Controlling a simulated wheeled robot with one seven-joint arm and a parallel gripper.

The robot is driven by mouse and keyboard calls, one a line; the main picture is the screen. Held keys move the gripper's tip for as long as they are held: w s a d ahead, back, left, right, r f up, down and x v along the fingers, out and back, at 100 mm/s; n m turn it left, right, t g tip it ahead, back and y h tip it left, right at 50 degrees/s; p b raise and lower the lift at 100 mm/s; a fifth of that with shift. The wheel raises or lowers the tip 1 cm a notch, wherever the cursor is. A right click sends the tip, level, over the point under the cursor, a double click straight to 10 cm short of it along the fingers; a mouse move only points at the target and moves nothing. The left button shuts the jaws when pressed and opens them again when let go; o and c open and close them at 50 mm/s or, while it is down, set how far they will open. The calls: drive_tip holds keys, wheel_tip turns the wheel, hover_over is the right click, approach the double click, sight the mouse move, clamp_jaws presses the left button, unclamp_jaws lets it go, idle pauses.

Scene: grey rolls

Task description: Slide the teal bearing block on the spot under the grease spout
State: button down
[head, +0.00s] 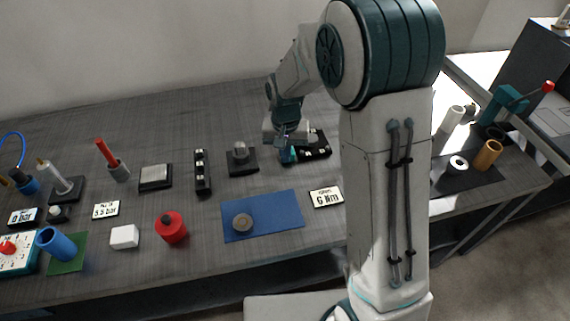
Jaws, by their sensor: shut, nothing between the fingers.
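My gripper (287,139) is shut and empty, low over the back middle of the table, partly hidden by its own wrist. A small dark teal block (288,156), seemingly the bearing block, sits just below the fingertips. I cannot tell whether they touch it. It stands at the left side of a black fixture (316,146) with light parts on top. A teal device with a red-tipped lever (508,103) stands at the far right. I cannot tell which part is the grease spout, and the spot under it is not distinguishable.
A black block with a grey knob (242,158) stands left of the gripper. A red canister (172,228) is front left. My arm hides the table right of centre.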

drive_tip(key=r, duration=0.4)
drive_tip(key=shift+s+a, duration=0.1)
drive_tip(key=shift+a, duration=0.2)
drive_tip(key=s+d+r+t, duration=0.1)
drive_tip(key=s+d+r, duration=0.2)
drive_tip(key=s, duration=0.4)
drive_tip(key=s+d+r+n+t, duration=0.1)
drive_tip(key=s+d+r, duration=0.2)
drive_tip(key=s, duration=0.4)
drive_tip(key=s+d+r, duration=0.3)
drive_tip(key=s+d, duration=0.1)
drive_tip(key=s, duration=0.3)
drive_tip(key=shift+d+n+t, duration=0.3)
drive_tip(key=shift+d+t, duration=0.05)
drive_tip(key=shift+t, duration=0.05)
drive_tip(key=shift+r, duration=0.1)
